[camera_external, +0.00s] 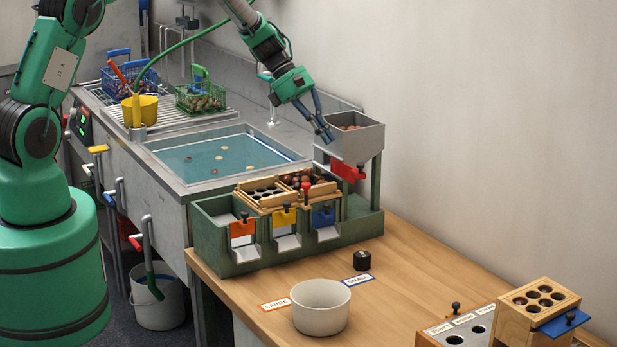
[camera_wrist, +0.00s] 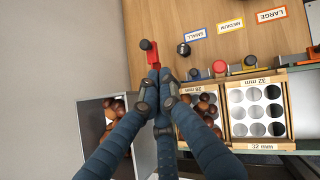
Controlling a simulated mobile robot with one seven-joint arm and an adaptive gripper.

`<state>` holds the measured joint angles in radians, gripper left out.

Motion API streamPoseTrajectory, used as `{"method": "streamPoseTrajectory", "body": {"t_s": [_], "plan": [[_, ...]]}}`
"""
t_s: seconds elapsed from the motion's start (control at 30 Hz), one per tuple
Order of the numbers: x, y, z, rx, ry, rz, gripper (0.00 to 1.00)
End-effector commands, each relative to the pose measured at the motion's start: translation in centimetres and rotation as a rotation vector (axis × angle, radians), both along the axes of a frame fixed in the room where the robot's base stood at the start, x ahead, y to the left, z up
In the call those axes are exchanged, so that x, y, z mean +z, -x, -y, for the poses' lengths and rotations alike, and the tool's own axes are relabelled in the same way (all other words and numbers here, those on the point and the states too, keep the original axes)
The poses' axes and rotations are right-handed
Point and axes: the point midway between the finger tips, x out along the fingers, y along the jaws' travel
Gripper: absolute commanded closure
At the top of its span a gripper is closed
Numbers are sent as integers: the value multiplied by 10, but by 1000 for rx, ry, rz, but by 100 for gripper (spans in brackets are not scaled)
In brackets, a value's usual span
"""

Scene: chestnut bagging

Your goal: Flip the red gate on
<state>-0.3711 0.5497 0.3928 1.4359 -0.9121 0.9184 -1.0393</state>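The red gate (camera_external: 347,171) is a small red plate with a dark knob on the lower front of the grey hopper (camera_external: 358,142). In the wrist view the red gate (camera_wrist: 152,55) shows just beyond the fingertips, with part of it hidden by them. My gripper (camera_external: 327,134) is above and a little left of the gate, at the hopper's left rim, pointing down. In the wrist view my gripper (camera_wrist: 157,80) has its fingertips drawn together with nothing seen between them. Whether they touch the gate is unclear; outside they look apart.
Chestnuts lie in the hopper (camera_wrist: 92,130). The green sorter (camera_external: 212,240) with wooden sieve trays and orange, yellow and blue gates stands left of it. A white bowl (camera_external: 320,308) and black weight (camera_external: 362,260) are on the wooden table (camera_external: 400,285). A water sink (camera_external: 175,160) lies behind.

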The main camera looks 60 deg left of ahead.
Motion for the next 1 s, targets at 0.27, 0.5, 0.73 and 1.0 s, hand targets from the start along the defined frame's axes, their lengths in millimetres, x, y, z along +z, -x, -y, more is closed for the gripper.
{"method": "streamPoseTrajectory", "body": {"t_s": [0.27,0.5,0.73,1.0], "plan": [[31,11,-22,0,-1,2,100],[38,14,-28,1,-1,0,100],[39,14,-28,1,-1,0,100],[39,14,-28,-1,-2,1,100]]}}
